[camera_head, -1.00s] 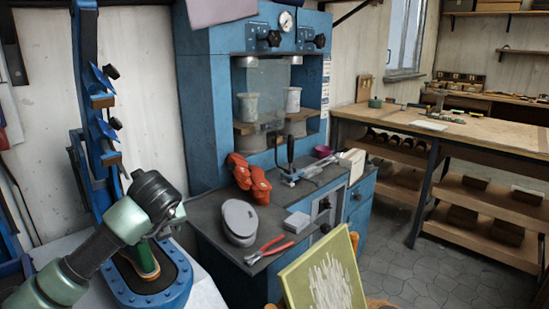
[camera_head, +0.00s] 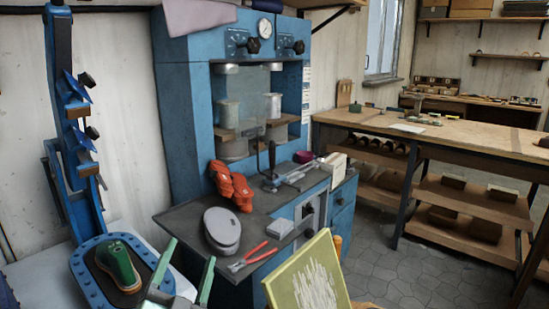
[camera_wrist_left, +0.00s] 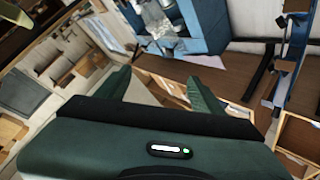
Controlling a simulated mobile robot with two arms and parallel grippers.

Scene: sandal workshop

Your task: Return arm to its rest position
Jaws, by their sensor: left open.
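My left gripper (camera_head: 190,252) shows at the bottom left of the head view, its two pale green fingers apart. It is empty, low in front of the grey-topped bench, to the right of the blue stand's base. In the left wrist view the gripper (camera_wrist_left: 156,76) shows two dark green fingers spread, with nothing between them. My right gripper is not in view.
A green shoe-shaped piece (camera_head: 119,262) lies on the blue stand's base (camera_head: 87,292). The grey bench top (camera_head: 185,215) holds red pliers (camera_head: 252,257), a grey sole-shaped block (camera_head: 221,231) and orange pieces (camera_head: 232,186). A green-framed board (camera_head: 310,278) leans in front.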

